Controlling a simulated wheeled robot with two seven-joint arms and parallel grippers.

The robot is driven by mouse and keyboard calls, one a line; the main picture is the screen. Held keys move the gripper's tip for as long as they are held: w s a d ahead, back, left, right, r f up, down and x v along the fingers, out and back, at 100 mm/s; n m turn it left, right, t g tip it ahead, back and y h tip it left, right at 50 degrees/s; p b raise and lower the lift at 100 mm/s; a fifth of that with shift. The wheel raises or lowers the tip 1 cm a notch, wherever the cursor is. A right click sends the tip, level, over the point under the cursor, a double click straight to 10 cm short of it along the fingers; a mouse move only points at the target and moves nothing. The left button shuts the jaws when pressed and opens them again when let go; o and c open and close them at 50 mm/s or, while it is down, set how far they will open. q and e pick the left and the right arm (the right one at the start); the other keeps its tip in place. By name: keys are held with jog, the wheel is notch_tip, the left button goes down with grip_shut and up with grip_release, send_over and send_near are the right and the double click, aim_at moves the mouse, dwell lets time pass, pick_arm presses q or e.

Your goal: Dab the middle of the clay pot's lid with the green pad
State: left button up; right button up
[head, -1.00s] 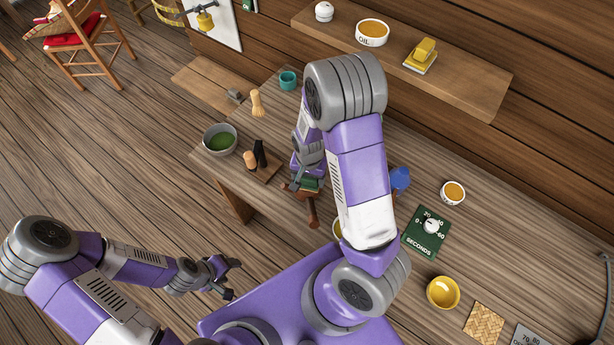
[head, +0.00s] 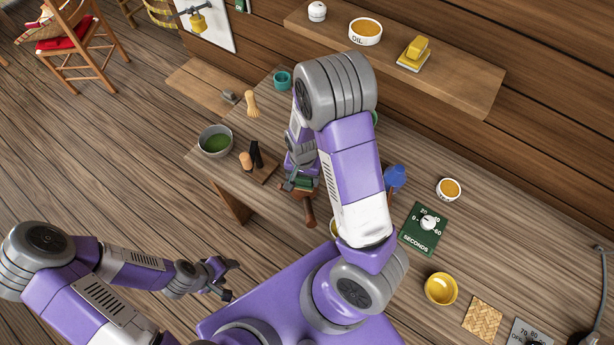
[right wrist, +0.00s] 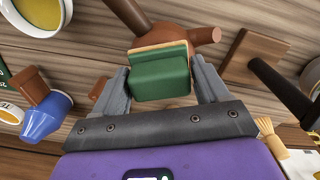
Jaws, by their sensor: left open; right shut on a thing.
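The green pad (right wrist: 160,78), a green block with a tan layer on its far side, sits between the fingers of my right gripper (right wrist: 163,84). The gripper is shut on it; the pad also shows small in the head view (head: 304,183). The brown clay pot (right wrist: 203,37) is right behind the pad in the right wrist view, with a side handle and a rounded stub showing. In the head view its handle (head: 309,213) sticks out below the gripper. The pad hides the lid's middle; I cannot tell whether they touch. My left gripper (head: 231,280) is open and empty, away from the table.
A blue vessel (head: 395,177), timer (head: 424,228) and yellow bowl (head: 441,289) are right. A yellow pad (head: 415,53) is on the shelf.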

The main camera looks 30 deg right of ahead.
jog(key=shift+r, duration=0.15)
jog(key=shift+r+p, duration=0.65)
jog(key=shift+p, duration=0.05)
jog(key=shift+w+f, duration=0.1)
jog(key=shift+w, duration=0.05)
jog(key=shift+w+d+f+b, duration=0.1)
jog(key=shift+w+d+b, duration=0.05)
jog(key=shift+w, duration=0.55)
jog(key=shift+w+d+f+b, duration=0.1)
jog(key=shift+w+b, duration=0.05)
jog(key=shift+w, duration=0.5)
jog(key=shift+f+b, duration=0.55)
